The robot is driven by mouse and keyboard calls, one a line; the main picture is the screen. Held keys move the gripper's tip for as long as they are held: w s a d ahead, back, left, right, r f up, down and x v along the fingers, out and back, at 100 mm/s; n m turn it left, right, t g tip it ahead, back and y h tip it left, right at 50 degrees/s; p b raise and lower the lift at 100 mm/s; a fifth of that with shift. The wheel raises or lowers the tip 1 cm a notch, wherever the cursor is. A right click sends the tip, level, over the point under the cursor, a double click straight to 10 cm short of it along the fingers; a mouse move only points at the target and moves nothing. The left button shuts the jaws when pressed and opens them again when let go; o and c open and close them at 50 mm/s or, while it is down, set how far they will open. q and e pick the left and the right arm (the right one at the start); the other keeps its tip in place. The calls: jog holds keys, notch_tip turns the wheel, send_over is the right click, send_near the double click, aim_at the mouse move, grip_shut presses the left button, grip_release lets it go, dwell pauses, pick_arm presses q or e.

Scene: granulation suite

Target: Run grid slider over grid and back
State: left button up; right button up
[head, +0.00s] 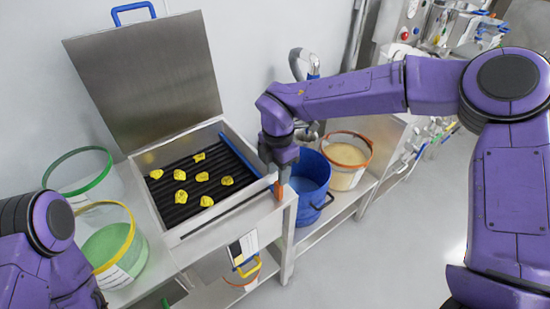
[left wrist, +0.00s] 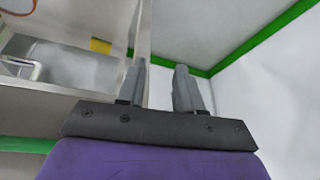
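The black grid (head: 190,213) lies in a steel basin (head: 170,240) with its lid raised, and several yellow lumps (head: 180,196) sit on it. A blue bar (head: 238,154) runs along the grid's right side; it looks like the slider. My right gripper (head: 283,176) points down at the basin's right front corner, directly over a small orange piece (head: 278,191). Whether its fingers hold that piece is too small to tell. My left gripper (left wrist: 159,88) shows in the left wrist view with its fingers apart and nothing between them. In the head view its fingers are out of sight.
A blue bucket (head: 309,188) and an orange-rimmed tub of pale powder (head: 346,158) stand right of the basin. Green-rimmed (head: 83,174) and yellow-rimmed (head: 110,247) clear containers stand left. The lid (head: 150,80) stands up at the back. The floor at right is clear.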

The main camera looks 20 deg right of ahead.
aim_at(278, 193)
notch_tip(278, 193, down, 8)
jog(key=shift+s+r+p, duration=0.1)
jog(key=shift+s+p, duration=0.05)
jog(key=shift+p, duration=0.55)
jog(key=shift+s+f, duration=0.1)
jog(key=shift+f, duration=0.35)
grip_shut()
jog(key=shift+s+a+f+b, duration=0.15)
jog(key=shift+a+b, duration=0.15)
jog(key=shift+a, duration=0.2)
jog(key=shift+s+a+b, duration=0.25)
jog(key=shift+a, duration=0.5)
jog(key=shift+s+a+b, duration=0.25)
jog(key=shift+s+a, duration=0.05)
jog(key=shift+a, duration=0.45)
jog(key=shift+s+a+b, duration=0.25)
jog(key=shift+a, duration=0.5)
jog(key=a, duration=0.2)
jog(key=s+a+b, duration=0.1)
jog(key=a, duration=0.1)
jog(key=s+a+b, duration=0.1)
jog(key=a, duration=0.1)
jog(key=shift+s+a, duration=0.2)
jog(key=shift+a, duration=0.2)
jog(key=shift+s+a+r, duration=0.15)
jog(key=shift+a+r, duration=0.05)
jog(key=shift+a, duration=0.25)
